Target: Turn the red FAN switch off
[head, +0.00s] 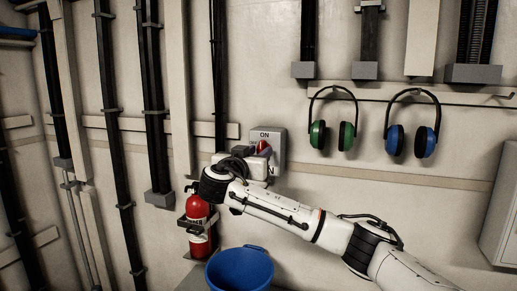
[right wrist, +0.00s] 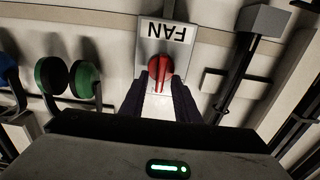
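The red FAN switch (right wrist: 167,66) is a round red knob with a raised lever on a grey plate (right wrist: 177,33) marked FAN, upside down in the right wrist view. In the head view the switch box (head: 278,139) is on the wall with ON at its top, and the red switch (head: 263,146) shows partly above my gripper. My right gripper (right wrist: 165,88) is open, its two dark fingers pointing at the plate with the lever between or just beyond their tips. I cannot tell if they touch it. In the head view my gripper hides the box's lower left. My left gripper is out of view.
Green (head: 346,135) and blue (head: 425,142) ear defenders hang on a rail right of the switch. A red fire extinguisher (head: 198,209) and a blue bucket (head: 240,270) are below. Dark vertical cable trunking (head: 152,95) runs along the wall to the left.

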